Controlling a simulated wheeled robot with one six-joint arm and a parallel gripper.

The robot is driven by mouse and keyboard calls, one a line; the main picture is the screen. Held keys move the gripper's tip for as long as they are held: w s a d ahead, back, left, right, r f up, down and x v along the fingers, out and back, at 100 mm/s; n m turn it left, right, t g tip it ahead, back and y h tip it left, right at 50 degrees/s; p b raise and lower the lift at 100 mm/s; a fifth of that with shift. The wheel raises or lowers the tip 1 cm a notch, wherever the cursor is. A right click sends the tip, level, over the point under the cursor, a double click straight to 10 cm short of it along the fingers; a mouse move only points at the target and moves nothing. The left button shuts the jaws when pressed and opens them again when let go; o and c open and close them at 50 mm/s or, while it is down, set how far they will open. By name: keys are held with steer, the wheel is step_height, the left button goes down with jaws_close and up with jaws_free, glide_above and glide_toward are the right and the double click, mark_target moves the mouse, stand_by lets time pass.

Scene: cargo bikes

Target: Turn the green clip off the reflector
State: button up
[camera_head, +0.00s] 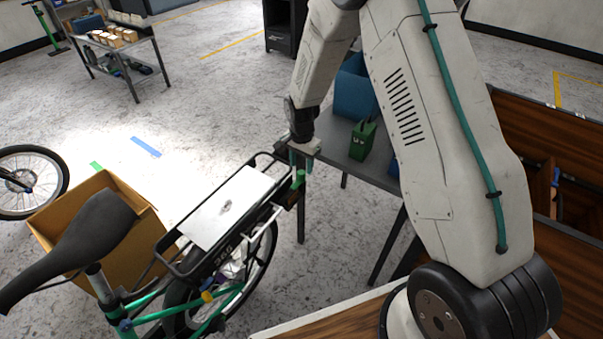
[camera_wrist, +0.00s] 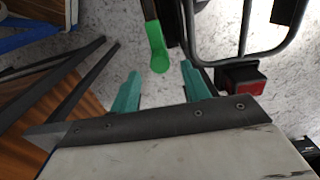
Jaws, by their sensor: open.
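The bright green clip (camera_wrist: 156,42) stands out at the rear of the bike's rack, its rounded end toward my gripper. It also shows in the head view (camera_head: 298,180), just under my fingers. The red reflector (camera_wrist: 245,79) in its black housing is to the right of the clip in the wrist view. My gripper (camera_wrist: 161,80) is open, with its two teal fingers apart. The clip's rounded end lies near the gap between the fingertips; I cannot tell how far in depth. In the head view my gripper (camera_head: 301,160) is above the rear end of the rack.
The bike's black rack (camera_head: 258,212) carries a white panel. A cardboard box (camera_head: 70,212) stands left of the bike. A brown wooden cargo box (camera_head: 570,265) is at right.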

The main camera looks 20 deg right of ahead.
mark_target(301, 172)
steer(key=shift+f, duration=2.35)
steer(key=c, duration=1)
